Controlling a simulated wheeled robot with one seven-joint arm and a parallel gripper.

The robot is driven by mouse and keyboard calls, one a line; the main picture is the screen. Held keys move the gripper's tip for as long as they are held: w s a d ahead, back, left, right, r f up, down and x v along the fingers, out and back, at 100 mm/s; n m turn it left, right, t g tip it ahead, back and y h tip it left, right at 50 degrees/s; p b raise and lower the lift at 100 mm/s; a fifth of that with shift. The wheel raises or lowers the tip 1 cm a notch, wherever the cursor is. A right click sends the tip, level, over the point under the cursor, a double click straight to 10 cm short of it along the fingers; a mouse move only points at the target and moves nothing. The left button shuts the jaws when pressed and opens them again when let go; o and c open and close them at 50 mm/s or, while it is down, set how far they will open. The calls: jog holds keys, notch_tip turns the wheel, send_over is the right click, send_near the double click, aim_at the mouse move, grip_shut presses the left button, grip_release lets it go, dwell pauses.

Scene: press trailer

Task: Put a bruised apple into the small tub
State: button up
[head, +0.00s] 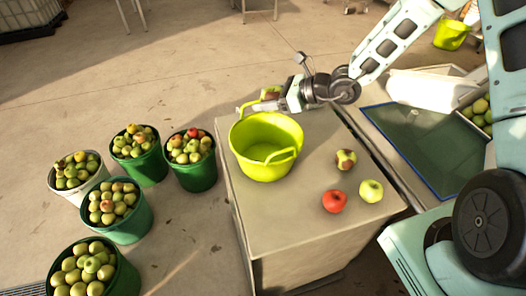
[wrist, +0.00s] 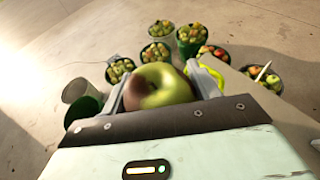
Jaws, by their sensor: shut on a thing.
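My gripper (head: 259,100) is shut on a green apple with a brown bruise (wrist: 158,84), which shows between the two fingers in the wrist view. In the head view this apple (head: 270,92) is partly hidden by the gripper. The small yellow-green tub (head: 265,166) stands upright on the crate-like table, and its visible inside is empty. My gripper is at the tub's far side, near its back rim; I cannot tell its exact height. A second apple with a brown patch (head: 346,159) lies right of the tub. A red apple (head: 334,201) and a plain green apple (head: 371,190) lie nearer.
Several buckets full of apples, such as a green one (head: 199,177), stand on the floor at left. A dark-green-floored tray (head: 425,140) and a white bin (head: 425,88) are at right. The table top (head: 270,220) is clear in front of the tub.

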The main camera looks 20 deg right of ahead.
jog(key=shift+f+b, duration=0.3)
jog(key=shift+f, duration=0.5)
jog(key=o, duration=1.1)
jog(key=shift+o, duration=0.2)
jog(key=b+v, duration=0.1)
jog(key=v, duration=1.6)
jog(key=shift+s+b, duration=0.2)
jog(key=shift+b, duration=0.15)
jog(key=shift+d, duration=0.1)
